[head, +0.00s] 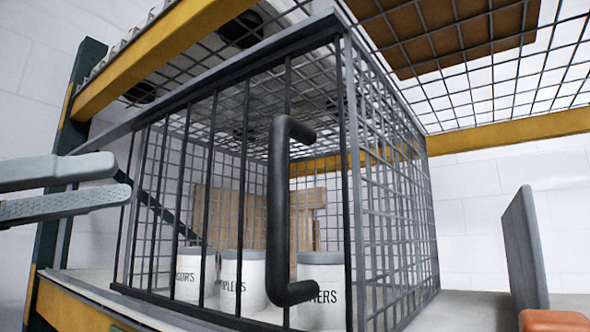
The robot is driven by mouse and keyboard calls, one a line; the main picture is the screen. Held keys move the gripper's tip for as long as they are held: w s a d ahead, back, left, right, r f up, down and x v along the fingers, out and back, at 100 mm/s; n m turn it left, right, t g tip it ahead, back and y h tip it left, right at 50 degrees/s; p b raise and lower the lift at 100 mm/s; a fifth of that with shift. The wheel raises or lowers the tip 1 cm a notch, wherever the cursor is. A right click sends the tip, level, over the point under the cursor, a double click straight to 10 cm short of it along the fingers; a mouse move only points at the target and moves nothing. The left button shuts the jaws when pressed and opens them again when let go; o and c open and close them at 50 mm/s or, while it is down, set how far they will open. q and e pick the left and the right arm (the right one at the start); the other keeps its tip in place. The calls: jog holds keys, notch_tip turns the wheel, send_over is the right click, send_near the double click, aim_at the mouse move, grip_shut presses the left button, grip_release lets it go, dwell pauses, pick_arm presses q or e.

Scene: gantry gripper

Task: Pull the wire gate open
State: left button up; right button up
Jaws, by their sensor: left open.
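The wire gate (206,200) is the barred front of a grey wire cage and looks shut. A thick black upright handle (279,215) stands out from the gate near its right edge. My left gripper (120,178) comes in from the left with its two grey fingers apart and nothing between them. It is left of the handle, by the gate's left edge; I cannot tell how far it is in front of the bars. My right gripper is not in view.
White lettered canisters (240,275) and a wooden crate (256,215) are inside the cage. The cage stands on a shelf with yellow beams (490,135) and a dark green post (75,150). A grey upright panel (525,250) and an orange object (553,321) are at right.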

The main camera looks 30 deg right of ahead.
pick_arm(q)
jog(key=s+d+r+m+y+p, duration=0.1)
jog(key=s+d, duration=0.3)
jog(key=d, duration=0.4)
jog(key=s+d+m+y+p, duration=0.1)
jog(key=s+d+p, duration=0.3)
jog(key=d, duration=0.4)
jog(key=shift+r+m+t+y, duration=0.3)
jog(key=shift+r+m+y, duration=0.1)
jog(key=shift+m, duration=0.1)
jog(key=shift+c, duration=0.2)
grip_shut()
dwell(0.5)
